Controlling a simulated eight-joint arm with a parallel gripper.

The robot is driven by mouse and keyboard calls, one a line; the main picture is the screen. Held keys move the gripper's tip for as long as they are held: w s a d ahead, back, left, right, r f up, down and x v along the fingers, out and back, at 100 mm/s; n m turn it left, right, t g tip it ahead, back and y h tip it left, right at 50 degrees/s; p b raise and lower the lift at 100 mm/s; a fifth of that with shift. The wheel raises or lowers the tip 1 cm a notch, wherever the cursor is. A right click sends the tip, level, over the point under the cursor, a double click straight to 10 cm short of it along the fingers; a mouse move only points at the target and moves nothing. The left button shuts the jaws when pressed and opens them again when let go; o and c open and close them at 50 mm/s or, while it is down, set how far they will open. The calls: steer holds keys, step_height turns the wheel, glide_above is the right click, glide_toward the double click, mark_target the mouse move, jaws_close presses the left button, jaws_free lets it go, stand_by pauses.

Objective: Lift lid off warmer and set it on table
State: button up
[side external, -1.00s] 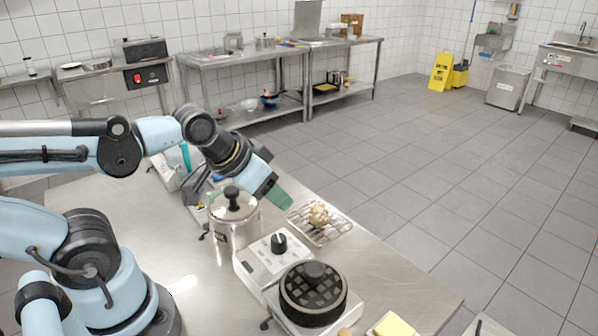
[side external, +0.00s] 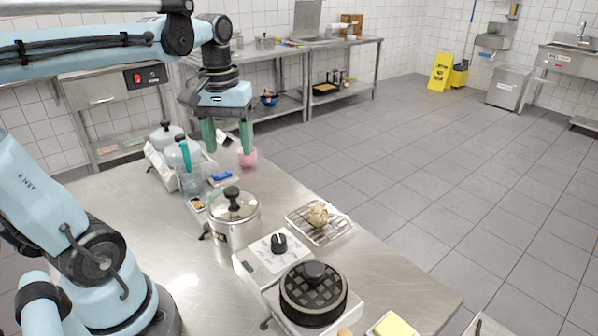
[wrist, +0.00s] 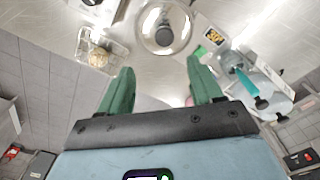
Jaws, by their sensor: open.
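A white warmer (side external: 158,166) with two domed grey lids stands at the back left of the table. The farther lid (side external: 166,131) and the nearer lid (side external: 176,157) have dark knobs and sit on it; a jar partly hides the nearer one. In the wrist view the warmer (wrist: 278,103) is at the right, outside my fingers. My gripper (side external: 229,150) is open and empty, green fingers pointing down, above the table's far side and right of the warmer. My gripper (wrist: 160,72) also shows spread and empty in the wrist view.
A clear jar with a teal utensil (side external: 186,158) stands before the warmer. A pink cup (side external: 247,158) shows by my right fingertip. A lidded steel pot (side external: 234,220), wire rack (side external: 333,232) and waffle maker (side external: 313,302) stand nearer. The table's left front (side external: 150,225) is bare.

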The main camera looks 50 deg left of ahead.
glide_above(231, 190)
steer(key=f, duration=0.6)
steer(key=shift+w+a+f, duration=0.1)
steer(key=shift+w+f, duration=0.1)
steer(key=shift+w, duration=0.05)
steer(key=shift+s+f, duration=0.2)
steer(key=shift+f, duration=2.5)
steer(key=c, duration=1.2)
